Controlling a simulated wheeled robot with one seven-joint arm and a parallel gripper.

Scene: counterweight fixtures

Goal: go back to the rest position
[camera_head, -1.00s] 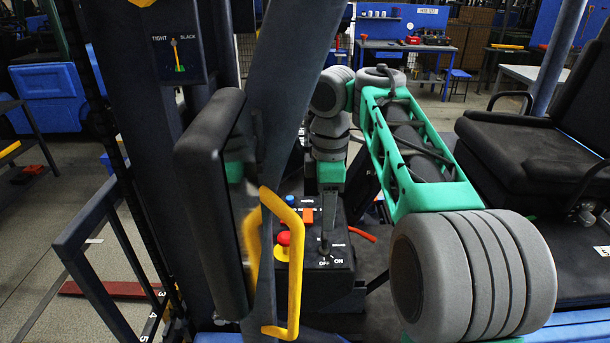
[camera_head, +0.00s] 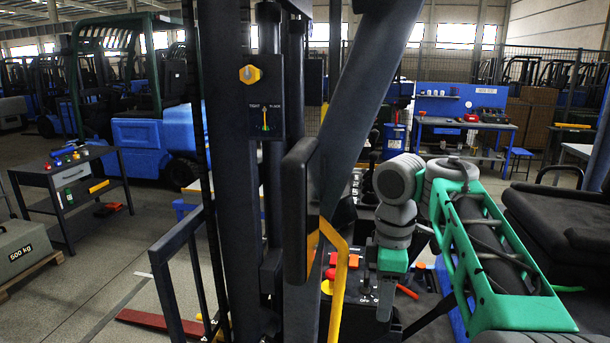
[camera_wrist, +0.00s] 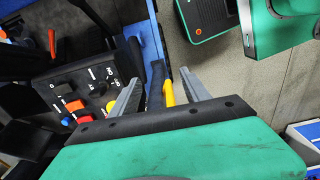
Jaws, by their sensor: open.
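My gripper (camera_wrist: 158,80) is open, its two grey fingers apart in the wrist view. A black bar and a yellow bar (camera_wrist: 169,92) appear between the fingers; I cannot tell how far beyond them these lie, and nothing is clearly gripped. In the head view my gripper (camera_head: 384,298) points down below its green palm, above or beside the black control box (camera_head: 352,310). The box also shows left of the fingers in the wrist view (camera_wrist: 88,82), with red, orange and blue controls. Its ON/OFF lever is partly hidden in the head view.
A dark mast (camera_head: 240,200) and slanted post (camera_head: 345,120) stand left of my arm, with a yellow handle (camera_head: 340,285) close to the gripper. A black seat (camera_head: 560,215) is at right. A workbench (camera_head: 465,125), a tool cart (camera_head: 75,185) and a 500 kg weight (camera_head: 22,250) stand farther off.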

